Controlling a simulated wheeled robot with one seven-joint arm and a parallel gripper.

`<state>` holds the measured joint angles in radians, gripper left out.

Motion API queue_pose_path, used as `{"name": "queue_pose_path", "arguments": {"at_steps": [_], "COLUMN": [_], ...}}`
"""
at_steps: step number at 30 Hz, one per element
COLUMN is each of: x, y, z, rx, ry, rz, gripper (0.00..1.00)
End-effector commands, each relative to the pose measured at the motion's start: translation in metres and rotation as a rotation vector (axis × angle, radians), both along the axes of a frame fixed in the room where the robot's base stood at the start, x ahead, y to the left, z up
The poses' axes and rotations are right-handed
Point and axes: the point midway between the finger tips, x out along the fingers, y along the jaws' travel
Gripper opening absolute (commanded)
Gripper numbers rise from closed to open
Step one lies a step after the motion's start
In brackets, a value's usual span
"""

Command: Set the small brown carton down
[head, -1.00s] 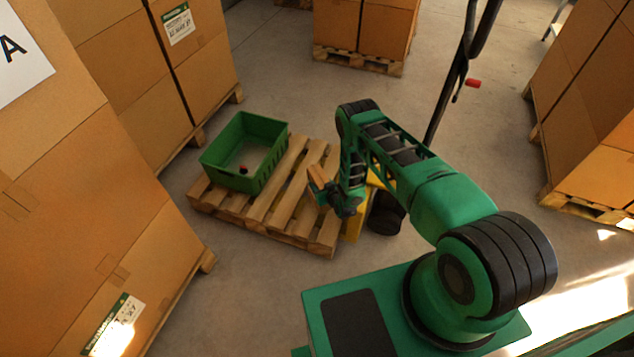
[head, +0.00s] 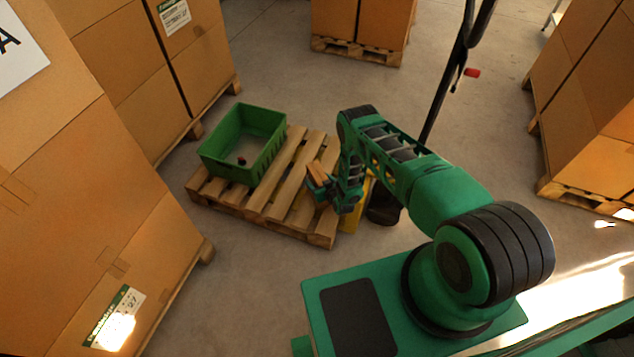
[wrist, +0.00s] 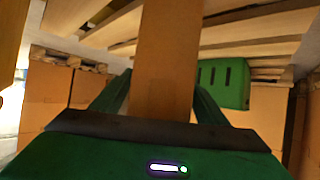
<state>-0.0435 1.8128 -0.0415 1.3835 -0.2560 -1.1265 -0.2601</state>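The small brown carton (wrist: 165,60) is between the two fingers of my gripper (wrist: 160,105) in the wrist view, with a finger against each side. My gripper is shut on it. In the head view the carton (head: 318,174) shows as a small brown block at the end of my gripper (head: 322,186), over the right part of the wooden pallet (head: 262,200). I cannot tell how far the carton is above the boards.
Tall carton stacks (head: 90,190) rise at left. A yellow object (head: 352,217) is partly hidden behind my arm. Bare floor (head: 240,270) lies in front of the pallet.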

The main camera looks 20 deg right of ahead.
Motion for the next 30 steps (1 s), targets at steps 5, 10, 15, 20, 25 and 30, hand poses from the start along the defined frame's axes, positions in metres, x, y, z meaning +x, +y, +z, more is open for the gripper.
{"name": "queue_pose_path", "arguments": {"at_steps": [5, 10, 15, 20, 25, 30], "x": [-0.004, -0.021, -0.049, -0.075, -0.094, -0.103], "y": [0.0, -0.003, -0.007, -0.011, -0.014, -0.015], "z": [0.003, 0.012, 0.027, 0.042, 0.052, 0.057], "rx": [-0.001, 0.0, -0.001, 0.0, 0.0, 0.001], "ry": [-0.001, 0.002, 0.002, 0.002, 0.001, -0.001], "rz": [0.0, 0.001, 0.001, 0.002, 0.002, 0.002], "gripper": [0.67, 0.67, 0.67, 0.67, 0.67, 0.67]}}
